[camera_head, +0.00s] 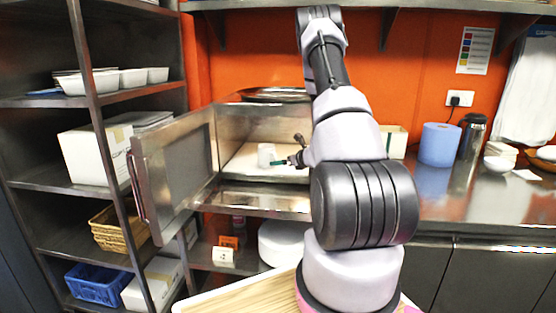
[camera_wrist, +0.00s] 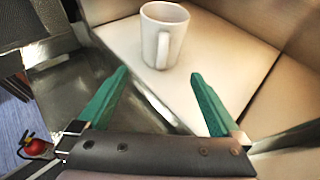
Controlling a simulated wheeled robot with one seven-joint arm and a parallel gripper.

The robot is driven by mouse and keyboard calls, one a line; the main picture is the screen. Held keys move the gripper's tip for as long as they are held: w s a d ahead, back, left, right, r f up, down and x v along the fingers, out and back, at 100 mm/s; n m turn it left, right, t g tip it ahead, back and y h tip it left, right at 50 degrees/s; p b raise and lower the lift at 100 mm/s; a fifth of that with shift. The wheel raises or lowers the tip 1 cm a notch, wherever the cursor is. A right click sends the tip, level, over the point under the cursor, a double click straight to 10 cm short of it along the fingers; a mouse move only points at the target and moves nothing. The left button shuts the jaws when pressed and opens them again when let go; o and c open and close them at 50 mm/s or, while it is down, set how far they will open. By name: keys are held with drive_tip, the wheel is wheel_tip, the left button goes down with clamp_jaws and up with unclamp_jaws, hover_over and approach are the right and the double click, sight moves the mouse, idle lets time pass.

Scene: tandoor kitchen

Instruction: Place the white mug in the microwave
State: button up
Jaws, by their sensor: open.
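The white mug (camera_wrist: 172,28) stands upright on the pale floor inside the microwave, its handle turned toward my gripper in the wrist view. The mug (camera_head: 266,155) also shows in the head view, inside the open cavity. The microwave (camera_head: 245,158) is a steel box with its door (camera_head: 175,172) swung open to the left. My gripper (camera_wrist: 155,85) has green fingers spread wide with nothing between them. It is at the microwave's front opening, short of the mug and apart from it. In the head view my arm hides the right side of the microwave.
A steel counter (camera_head: 480,200) runs right, with a blue paper roll (camera_head: 439,145), a dark flask (camera_head: 472,135) and white bowls (camera_head: 500,155). A metal rack with white containers (camera_head: 120,79) stands left. A round tray (camera_head: 275,94) lies on the microwave. A wooden board (camera_head: 240,293) is below.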

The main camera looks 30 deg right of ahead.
drive_tip(key=s+a+r+n+g+y, duration=0.25)
drive_tip(key=a+r+n, duration=0.25)
drive_tip(key=a+r, duration=0.25)
drive_tip(key=s+a+r+n+g+y, duration=0.1)
drive_tip(key=s+a+r+n+y, duration=0.1)
drive_tip(key=s+a+r+n, duration=0.4)
drive_tip(key=s+a+r+n+g+y, duration=0.2)
drive_tip(key=a+r+n+y, duration=0.1)
drive_tip(key=a+r, duration=0.55)
drive_tip(key=s+r+n+h, duration=0.4)
drive_tip(key=s+n, duration=0.3)
drive_tip(key=s, duration=0.5)
drive_tip(key=s+r+n+h, duration=0.4)
drive_tip(key=s+r+n, duration=0.2)
drive_tip(key=s, duration=0.7)
drive_tip(key=n, duration=0.2)
drive_tip(key=shift+r+n, duration=0.3)
drive_tip(key=shift+r, duration=0.05)
drive_tip(key=shift+s+a+g, duration=0.1)
drive_tip(key=shift+g, duration=0.15)
drive_tip(key=shift+c, duration=0.3)
